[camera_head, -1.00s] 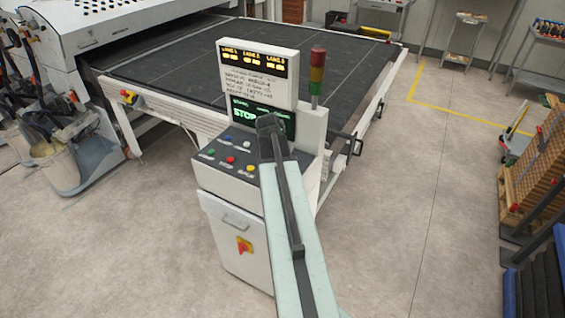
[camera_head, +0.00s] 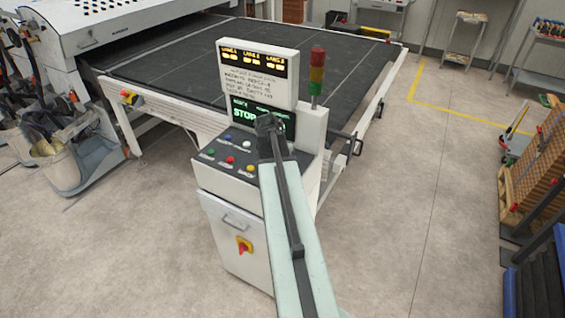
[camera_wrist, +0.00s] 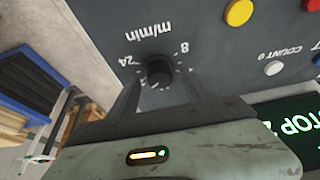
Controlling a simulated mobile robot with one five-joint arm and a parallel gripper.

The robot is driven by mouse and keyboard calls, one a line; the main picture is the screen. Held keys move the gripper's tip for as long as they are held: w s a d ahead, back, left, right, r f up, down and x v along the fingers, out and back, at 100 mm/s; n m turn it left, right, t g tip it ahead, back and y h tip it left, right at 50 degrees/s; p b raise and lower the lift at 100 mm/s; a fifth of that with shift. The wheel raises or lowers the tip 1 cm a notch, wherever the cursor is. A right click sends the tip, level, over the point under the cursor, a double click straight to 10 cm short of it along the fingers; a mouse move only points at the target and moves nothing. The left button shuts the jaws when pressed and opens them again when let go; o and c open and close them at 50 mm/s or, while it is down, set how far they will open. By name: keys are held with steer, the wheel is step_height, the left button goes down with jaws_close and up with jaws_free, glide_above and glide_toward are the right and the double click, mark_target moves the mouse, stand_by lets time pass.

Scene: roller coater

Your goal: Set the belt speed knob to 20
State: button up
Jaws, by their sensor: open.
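The belt speed knob (camera_wrist: 159,72) is a small black knob on the dark panel in the wrist view. White tick marks surround it, with "8", "24" and "m/min" printed nearby, upside down. My gripper (camera_wrist: 163,95) is open, with one finger on each side of the knob's near edge; I cannot tell whether they touch it. The pointer on the knob is too dark to read. In the head view the control console (camera_head: 240,232) stands in the middle, and my arm hides the knob and my fingertips. The console screen (camera_head: 245,113) reads "STOP", partly hidden.
A yellow button (camera_wrist: 238,12) and a white button (camera_wrist: 274,68) sit beside the knob. A red-yellow rotary switch (camera_head: 244,245) is on the console front. A signal tower (camera_head: 317,72) rises behind.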

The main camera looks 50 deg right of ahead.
steer(key=p+v, duration=0.7)
steer(key=shift+a+r, duration=0.2)
steer(key=shift+r, duration=0.2)
steer(key=shift+s, duration=0.1)
